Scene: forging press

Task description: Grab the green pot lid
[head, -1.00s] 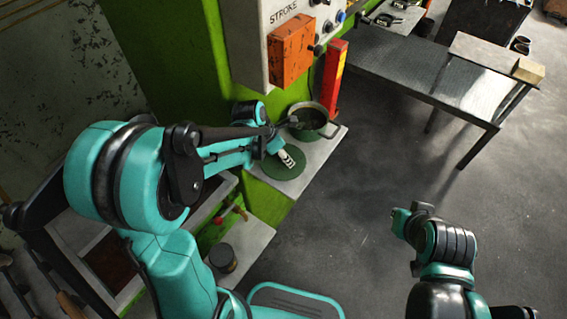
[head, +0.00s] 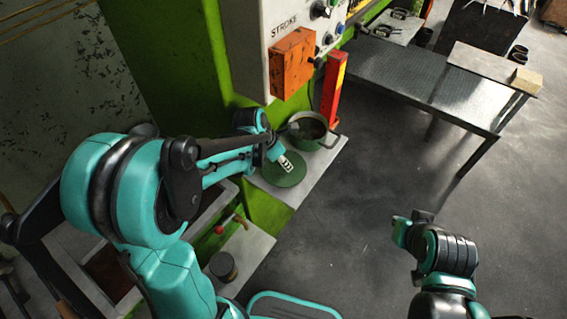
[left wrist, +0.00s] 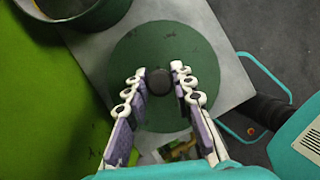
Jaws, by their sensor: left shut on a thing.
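The green pot lid (head: 279,178) is a flat round disc with a dark knob (left wrist: 182,76). It appears over the pale grey shelf beside the press; I cannot tell whether it touches the shelf. My left gripper (head: 287,168) is at the lid from above. In the left wrist view its two pale fingers (left wrist: 160,72) stand on either side of the knob, shut on it. The green pot (head: 311,141) stands open just behind the lid and also shows in the left wrist view (left wrist: 95,18). My right arm's end (head: 418,232) hangs over the floor, its fingers unclear.
The green press body (head: 170,45) and its control box with an orange box (head: 292,62) rise behind. A red-yellow post (head: 333,90) stands beside the pot. A dark cylinder (head: 223,265) sits on a lower ledge. A metal table (head: 420,80) is at right, with open floor before it.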

